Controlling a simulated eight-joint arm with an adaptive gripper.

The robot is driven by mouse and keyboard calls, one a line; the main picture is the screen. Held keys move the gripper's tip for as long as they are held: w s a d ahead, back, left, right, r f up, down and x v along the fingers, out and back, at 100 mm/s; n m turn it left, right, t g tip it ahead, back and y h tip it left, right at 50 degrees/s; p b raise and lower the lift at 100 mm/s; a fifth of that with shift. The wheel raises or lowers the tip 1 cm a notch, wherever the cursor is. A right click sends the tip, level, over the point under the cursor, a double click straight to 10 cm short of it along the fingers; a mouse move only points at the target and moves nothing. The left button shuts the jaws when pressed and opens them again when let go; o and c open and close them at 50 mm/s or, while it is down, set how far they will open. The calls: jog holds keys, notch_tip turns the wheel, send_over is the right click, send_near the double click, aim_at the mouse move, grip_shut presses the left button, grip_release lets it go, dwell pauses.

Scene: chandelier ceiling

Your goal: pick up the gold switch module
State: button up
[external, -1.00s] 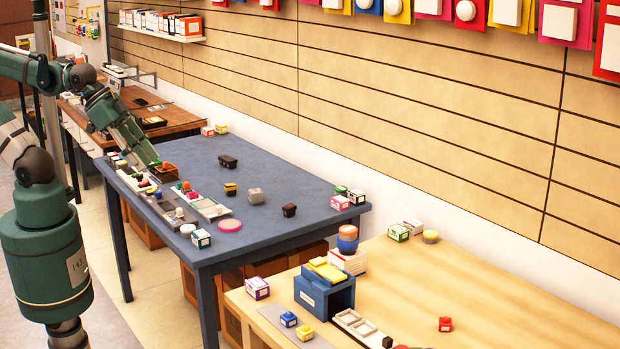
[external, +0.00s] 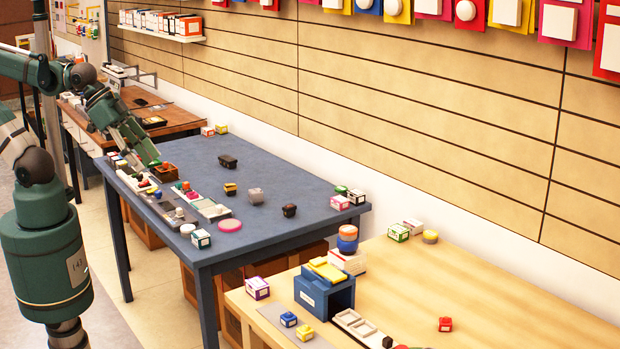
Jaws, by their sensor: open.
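My gripper (external: 153,161) is open at the left end of the blue table, angled down over the row of trays there. The small parts directly below it are partly hidden. A dark module with a yellow-gold top (external: 230,189) sits on the blue table, to the right of my gripper and apart from it. It looks most like the gold switch module, but it is too small to be sure.
A black module (external: 228,161), a grey module (external: 256,195) and a dark brown module (external: 289,210) stand apart on the blue table (external: 300,170). A pink disc (external: 230,225) lies near its front edge. The table's middle has free room. A wooden table (external: 480,290) stands at the right.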

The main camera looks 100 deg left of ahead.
jog(key=w+a+f+m+g, duration=0.25)
jog(key=w+a, duration=0.45)
jog(key=a, duration=0.5)
jog(key=w+a+f+m+g, duration=0.1)
jog(key=w+a+f+m, duration=0.15)
jog(key=w+a, duration=0.7)
jog(key=s+a+f+m+h, duration=0.1)
jog(key=a+f, duration=0.4)
jog(key=a, duration=0.5)
jog(key=s+a+f+m+h+p, duration=0.1)
jog(key=s+a+f, duration=0.3)
jog(key=a, duration=0.7)
jog(key=s+a+f+m+h, duration=0.1)
jog(key=s+a+f+m, duration=0.2)
jog(key=a+f, duration=0.4)
jog(key=a, duration=0.4)
jog(key=shift+s+g+h, duration=0.15)
jog(key=shift+g+h, duration=0.15)
jog(key=shift+g, duration=0.05)
jog(key=shift+x, duration=1.25)
